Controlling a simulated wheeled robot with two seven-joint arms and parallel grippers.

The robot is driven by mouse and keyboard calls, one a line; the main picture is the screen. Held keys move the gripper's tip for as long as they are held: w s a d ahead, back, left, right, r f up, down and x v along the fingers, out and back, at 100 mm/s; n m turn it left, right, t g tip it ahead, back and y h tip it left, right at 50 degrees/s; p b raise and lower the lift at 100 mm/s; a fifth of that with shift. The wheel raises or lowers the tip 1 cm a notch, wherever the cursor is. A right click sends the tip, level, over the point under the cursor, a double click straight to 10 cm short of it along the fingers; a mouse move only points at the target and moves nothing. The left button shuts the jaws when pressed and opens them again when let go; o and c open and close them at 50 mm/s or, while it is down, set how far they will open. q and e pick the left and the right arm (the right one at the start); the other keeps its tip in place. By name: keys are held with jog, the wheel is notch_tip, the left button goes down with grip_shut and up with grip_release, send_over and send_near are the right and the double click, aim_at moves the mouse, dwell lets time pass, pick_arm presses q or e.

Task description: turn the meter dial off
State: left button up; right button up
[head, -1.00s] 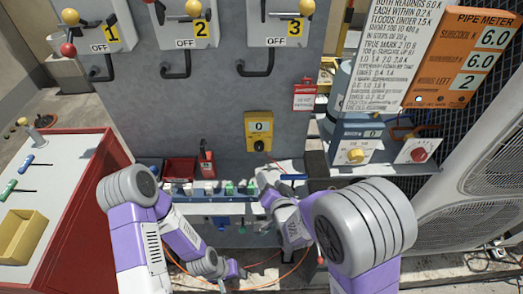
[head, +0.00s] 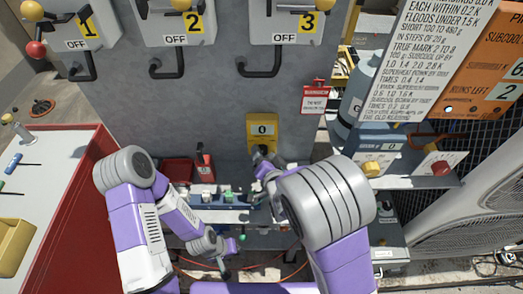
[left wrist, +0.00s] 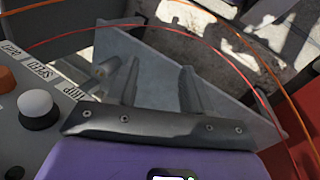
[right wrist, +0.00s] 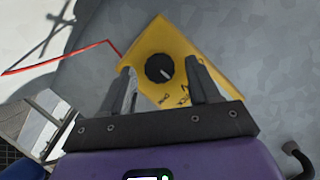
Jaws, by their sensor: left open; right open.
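The yellow meter (head: 262,131) is mounted on the grey panel, with a small display window. Its black round dial (right wrist: 159,68) has a white mark toward the lower right in the right wrist view, with small lettering on the plate below it. My right gripper (right wrist: 163,75) is open, with its fingers on either side of the dial; I cannot tell whether they touch it. In the head view my right gripper (head: 260,158) partly covers the dial. My left gripper (left wrist: 160,68) is open and empty, low beside the panel and away from the meter.
A shelf (head: 215,204) with small parts lies below. A red tag (head: 316,98) hangs right of the meter. A yellow knob (head: 372,169) and a red knob (head: 440,168) are further right. A red-sided bench (head: 82,190) stands left.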

jog(key=shift+w, duration=0.1)
jog(key=c, duration=1)
jog(key=shift+c, duration=0.2)
jog(key=shift+r, duration=0.1)
jog(key=shift+a+r+n+g+h+p, duration=0.15)
jog(key=shift+a+n+h+p, duration=0.1)
jog(key=shift+n+h+p, duration=1.15)
jog(key=shift+a+f+n+g+h+p, duration=0.1)
jog(key=shift+a+n+g+h+p, duration=0.1)
jog(key=shift+n+h+p, duration=1.15)
jog(key=shift+n+y+p, duration=0.35)
jog(key=shift+y+p, duration=0.1)
jog(key=shift+p, duration=0.1)
